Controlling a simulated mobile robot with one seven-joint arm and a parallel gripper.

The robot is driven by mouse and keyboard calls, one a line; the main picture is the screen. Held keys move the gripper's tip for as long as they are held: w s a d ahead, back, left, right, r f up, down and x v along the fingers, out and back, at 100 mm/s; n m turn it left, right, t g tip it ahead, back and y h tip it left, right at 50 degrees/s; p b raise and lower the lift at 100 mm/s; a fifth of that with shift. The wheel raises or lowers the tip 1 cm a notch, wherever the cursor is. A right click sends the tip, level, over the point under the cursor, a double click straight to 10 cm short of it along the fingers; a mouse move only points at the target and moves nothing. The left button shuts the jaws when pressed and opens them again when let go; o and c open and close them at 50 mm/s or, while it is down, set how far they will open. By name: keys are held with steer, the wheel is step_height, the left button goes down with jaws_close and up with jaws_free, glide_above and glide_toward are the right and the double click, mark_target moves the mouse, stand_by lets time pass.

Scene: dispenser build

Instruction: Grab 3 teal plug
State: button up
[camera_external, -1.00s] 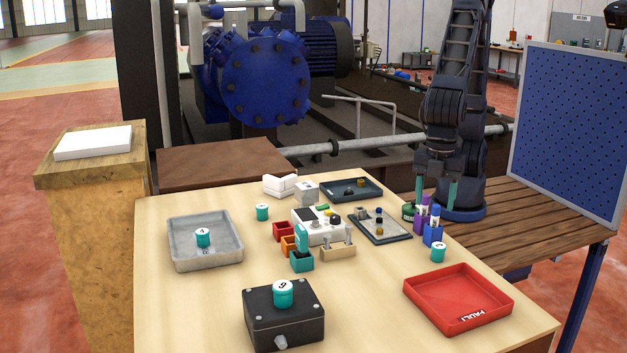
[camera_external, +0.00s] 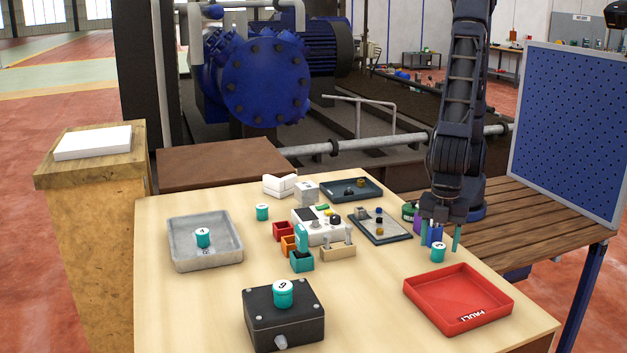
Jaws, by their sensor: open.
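A small teal plug with a white numbered top (camera_external: 438,254) stands on the table behind the red tray; its digit is too small to read surely. My gripper (camera_external: 440,244) is open, fingers pointing down, just above and around this plug in the picture; I cannot tell whether it touches. Other teal plugs with white tops stand in the grey tray (camera_external: 202,238), on the bare table (camera_external: 262,212) and on the black box (camera_external: 283,293). The gripper is empty as far as I see.
The red tray (camera_external: 484,314) lies in front of my gripper. A blue and purple holder (camera_external: 434,237) stands right by the fingers, partly hidden. A dark tray (camera_external: 372,230) lies to the left. The table's front middle is clear.

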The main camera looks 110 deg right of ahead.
steer(key=shift+f, duration=1.35)
steer(key=shift+c, duration=0.2)
steer(key=c, duration=1)
steer(key=shift+r, duration=0.1)
steer(key=shift+c, duration=0.2)
